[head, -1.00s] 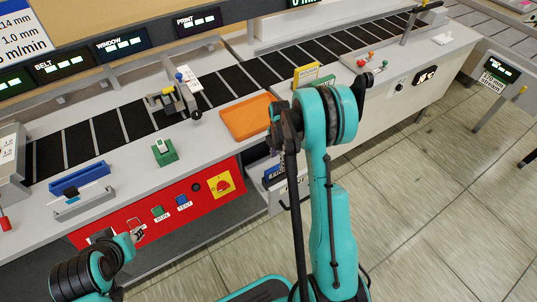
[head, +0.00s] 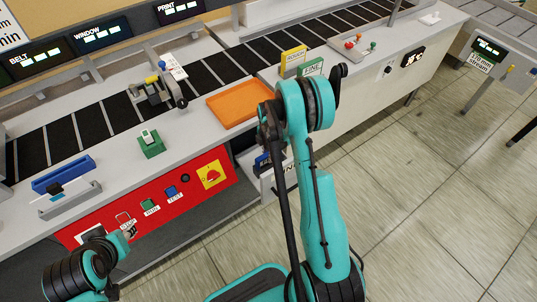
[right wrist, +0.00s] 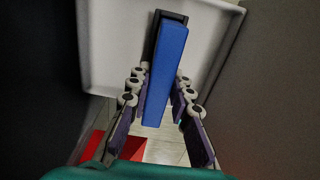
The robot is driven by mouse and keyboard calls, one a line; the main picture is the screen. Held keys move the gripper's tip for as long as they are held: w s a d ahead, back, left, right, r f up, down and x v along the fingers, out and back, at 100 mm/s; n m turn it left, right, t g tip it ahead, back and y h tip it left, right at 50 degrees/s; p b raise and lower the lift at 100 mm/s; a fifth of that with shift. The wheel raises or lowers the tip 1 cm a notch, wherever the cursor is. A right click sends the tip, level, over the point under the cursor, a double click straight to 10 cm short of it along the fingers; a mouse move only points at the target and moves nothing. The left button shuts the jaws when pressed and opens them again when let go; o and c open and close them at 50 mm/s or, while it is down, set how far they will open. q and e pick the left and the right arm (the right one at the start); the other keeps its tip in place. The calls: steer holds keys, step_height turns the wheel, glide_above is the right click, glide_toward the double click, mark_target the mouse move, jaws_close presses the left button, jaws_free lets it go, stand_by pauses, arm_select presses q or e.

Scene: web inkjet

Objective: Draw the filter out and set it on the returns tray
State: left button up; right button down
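The blue filter (right wrist: 166,75) is a long bar with a dark frame at its far end, inside a white open drawer (right wrist: 98,50). My right gripper (right wrist: 162,80) has its fingers on both sides of the filter, with narrow gaps showing, so it looks open around it. In the head view the drawer (head: 283,188) stands out from the machine front beside the red panel; a blue piece (head: 262,160) shows there, partly hidden by my right arm, as is my right gripper. The orange tray (head: 238,103) lies empty on the counter.
Yellow (head: 293,56) and green (head: 311,67) labelled blocks stand right of the orange tray. A clamp fixture (head: 160,92) and a small green block (head: 150,144) are left of it. The red panel (head: 212,175) has buttons and a knob.

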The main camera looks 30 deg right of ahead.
steer(key=shift+r, duration=0.15)
steer(key=shift+r+p, duration=1.95)
steer(key=shift+r, duration=1.4)
